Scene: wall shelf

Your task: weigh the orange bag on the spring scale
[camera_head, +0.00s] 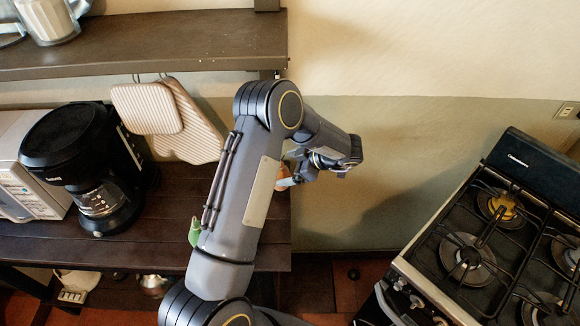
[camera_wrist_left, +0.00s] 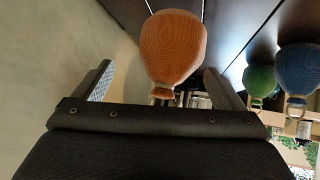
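The orange bag (camera_wrist_left: 174,45) is a rounded, textured sack with a ring at its neck. In the left wrist view it sits between and beyond the fingers of my left gripper (camera_wrist_left: 158,68), which are spread with a gap on both sides. A green bag (camera_wrist_left: 259,80) and a blue bag (camera_wrist_left: 297,68) stand to its right. In the head view my arm largely hides the orange bag, and the green bag (camera_head: 194,232) shows at the arm's left. I cannot make out the spring scale. My right gripper is out of view.
A coffee maker (camera_head: 85,160) and a microwave (camera_head: 25,185) stand on the dark counter (camera_head: 150,245). Cutting boards (camera_head: 170,120) hang below the wall shelf (camera_head: 150,42).

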